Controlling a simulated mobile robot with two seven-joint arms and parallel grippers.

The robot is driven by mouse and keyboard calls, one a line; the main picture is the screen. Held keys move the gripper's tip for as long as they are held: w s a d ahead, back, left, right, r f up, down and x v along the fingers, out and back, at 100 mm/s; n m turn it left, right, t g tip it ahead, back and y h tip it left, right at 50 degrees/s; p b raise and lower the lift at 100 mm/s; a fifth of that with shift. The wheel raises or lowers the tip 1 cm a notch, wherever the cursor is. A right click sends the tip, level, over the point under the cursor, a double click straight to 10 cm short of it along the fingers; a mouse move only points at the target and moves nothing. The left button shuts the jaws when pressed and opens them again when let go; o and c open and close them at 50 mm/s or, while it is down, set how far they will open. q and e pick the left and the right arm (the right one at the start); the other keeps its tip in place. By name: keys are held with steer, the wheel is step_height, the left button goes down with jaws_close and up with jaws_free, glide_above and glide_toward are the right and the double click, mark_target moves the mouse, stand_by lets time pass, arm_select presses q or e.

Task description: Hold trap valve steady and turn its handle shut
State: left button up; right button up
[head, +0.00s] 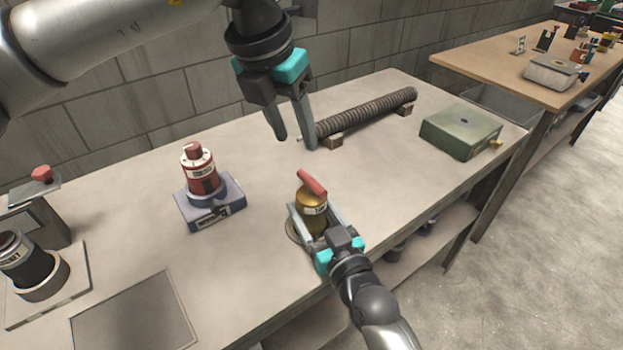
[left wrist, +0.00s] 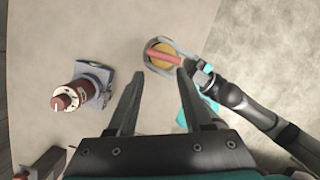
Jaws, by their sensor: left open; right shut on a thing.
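The trap valve (head: 313,211) is a brass-coloured cylinder standing upright on a round base near the table's front edge. Its red bar handle (head: 311,183) lies across the top. My right gripper (head: 308,217) is shut on the valve body from the front, one finger on each side. My left gripper (head: 296,142) is open and empty, above and behind the valve, clear of the handle. In the left wrist view the red handle (left wrist: 163,61) shows over the yellow valve top, ahead of the open left fingers (left wrist: 157,85).
A red cylinder on a blue-grey block (head: 208,203) stands left of the valve. A ribbed tube (head: 366,112) lies on blocks behind. A green box (head: 460,131) sits at the right end. A dark cylinder on a plate (head: 42,272) is at the far left. Bare table surrounds the valve.

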mark_target(311, 180)
arm_select(q)
steer(key=d+f+n, duration=0.1)
steer(key=f+n, duration=0.2)
steer(key=n, duration=0.1)
steer(key=w+f+n+g+y, duration=0.1)
steer(key=f+n, duration=0.2)
steer(key=n, duration=0.1)
steer(key=d+f+n+g+y, duration=0.1)
steer(key=f+n, duration=0.2)
steer(key=n, duration=0.2)
steer(key=shift+w+d+f, duration=0.2)
steer(key=shift+w+d, duration=0.1)
stand_by(0.3)
jaws_close()
stand_by(0.5)
